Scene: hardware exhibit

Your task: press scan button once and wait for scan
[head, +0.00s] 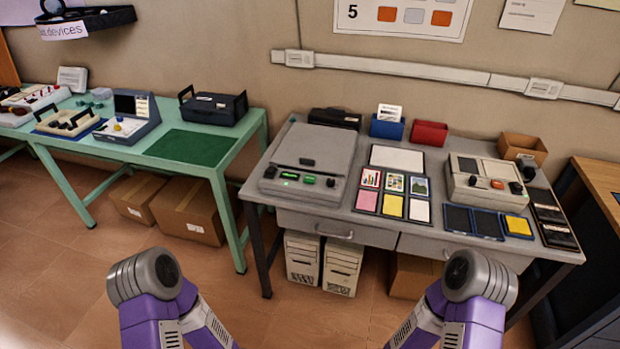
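A grey flatbed machine that looks like a scanner (312,148) stands at the left end of the grey table, its lid shut. Its front strip has a dark knob, a bright green light or label (289,176), a green button (308,180) and another dark control (331,182). No readable label tells which control is the scan button. A second beige device (484,182) at the right of the table has an orange button (497,184) and dark knobs. Only my purple arm links show at the bottom edge, apart from the table; neither gripper is in view.
On the grey table (345,227) lie picture cards (394,183), colored pads, dark trays and a yellow pad (518,225). Blue (387,128) and red (429,133) holders stand behind. A green table (172,165) with other devices is at left. Open floor lies in front.

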